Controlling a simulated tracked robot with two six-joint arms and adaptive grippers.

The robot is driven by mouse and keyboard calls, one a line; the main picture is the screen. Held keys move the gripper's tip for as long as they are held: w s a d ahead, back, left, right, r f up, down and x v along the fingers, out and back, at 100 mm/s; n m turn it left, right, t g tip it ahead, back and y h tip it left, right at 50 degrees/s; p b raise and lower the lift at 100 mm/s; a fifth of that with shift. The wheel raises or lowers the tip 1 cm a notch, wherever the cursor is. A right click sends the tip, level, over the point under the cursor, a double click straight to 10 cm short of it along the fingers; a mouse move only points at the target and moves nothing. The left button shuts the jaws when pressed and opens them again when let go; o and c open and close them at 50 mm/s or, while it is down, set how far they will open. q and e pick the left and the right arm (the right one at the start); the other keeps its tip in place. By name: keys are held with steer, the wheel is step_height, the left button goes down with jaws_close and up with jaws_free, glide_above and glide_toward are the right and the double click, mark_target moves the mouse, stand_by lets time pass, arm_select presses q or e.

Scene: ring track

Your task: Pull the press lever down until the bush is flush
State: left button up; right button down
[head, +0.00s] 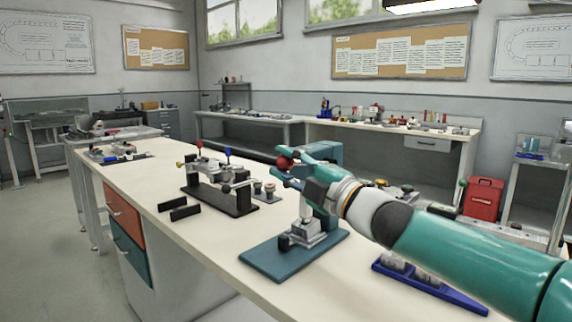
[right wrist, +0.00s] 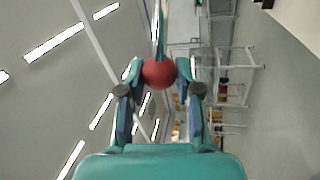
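The press has a teal base plate (head: 268,262) on the bench and a teal upright and head (head: 328,152) behind my right gripper. Its lever ends in a red ball knob (head: 284,162), standing high. My right gripper (head: 288,164) is at the knob, one finger on each side. In the right wrist view the red knob (right wrist: 158,72) sits between the spread fingertips, with the teal lever (right wrist: 158,35) beyond it. I cannot tell whether either finger touches it. A grey metal block (head: 308,238) stands on the base. The bush cannot be made out. My left gripper is out of view.
A black fixture (head: 222,198) with red and blue knobs stands left of the press, with two black bars (head: 178,208) in front. A blue tray (head: 440,293) lies to the right under my right arm. The bench's front left is clear.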

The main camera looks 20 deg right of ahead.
steer(key=f, duration=0.2)
steer(key=shift+w+a+f+g, duration=0.15)
steer(key=shift+w+f+g, duration=0.15)
steer(key=shift+w+f, duration=0.1)
stand_by(0.3)
steer(key=c, duration=1.2)
jaws_free()
steer(key=o, duration=0.4)
steer(key=shift+w+f, duration=0.1)
steer(key=shift+w, duration=0.1)
steer(key=shift+s, duration=0.15)
steer(key=shift+s, duration=0.1)
